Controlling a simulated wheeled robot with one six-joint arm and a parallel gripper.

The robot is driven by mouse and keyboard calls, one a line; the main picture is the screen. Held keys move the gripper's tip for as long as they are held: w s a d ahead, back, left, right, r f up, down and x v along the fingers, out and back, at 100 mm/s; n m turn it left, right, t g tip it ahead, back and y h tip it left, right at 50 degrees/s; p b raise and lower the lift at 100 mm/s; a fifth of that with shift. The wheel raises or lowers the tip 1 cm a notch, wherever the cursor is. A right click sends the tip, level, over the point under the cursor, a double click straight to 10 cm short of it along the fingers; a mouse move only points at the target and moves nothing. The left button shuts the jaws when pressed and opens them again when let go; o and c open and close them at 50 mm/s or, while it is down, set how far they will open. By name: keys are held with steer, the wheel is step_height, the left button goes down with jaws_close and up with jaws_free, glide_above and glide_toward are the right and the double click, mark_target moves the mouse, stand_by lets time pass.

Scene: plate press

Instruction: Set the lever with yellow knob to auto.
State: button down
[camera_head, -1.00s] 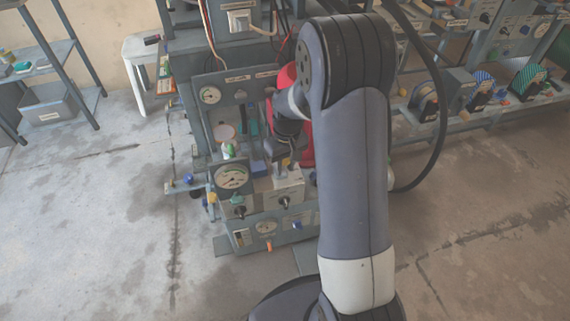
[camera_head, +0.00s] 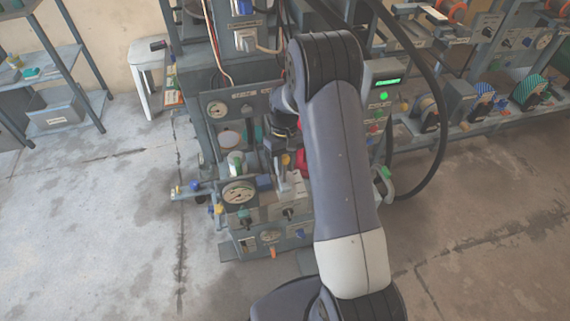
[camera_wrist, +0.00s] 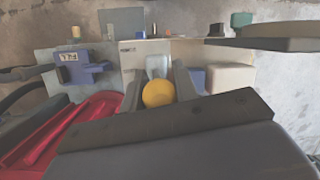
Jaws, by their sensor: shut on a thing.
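The yellow knob (camera_wrist: 158,93) of the lever sits between the two fingers of my gripper (camera_wrist: 160,88) in the wrist view. The fingers are shut on it. A pale lever plate (camera_wrist: 157,66) shows just behind the knob. In the head view the yellow knob (camera_head: 285,160) is small, below my gripper (camera_head: 284,148), on the press front. I cannot read an auto mark, and the lever's setting cannot be told.
A blue block marked FILL (camera_wrist: 72,68) is left of the lever in the wrist view. A red part (camera_wrist: 70,130) lies at the lower left.

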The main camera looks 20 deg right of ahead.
steer(key=shift+w+r, duration=0.15)
steer(key=shift+w, duration=0.1)
steer(key=c, duration=1.5)
jaws_free()
steer(key=o, duration=0.4)
steer(key=shift+s, duration=0.1)
steer(key=p+v, duration=0.1)
steer(key=v, duration=0.9)
steer(key=shift+r+p, duration=0.3)
steer(key=shift+r, duration=0.1)
steer(key=shift+f, duration=0.1)
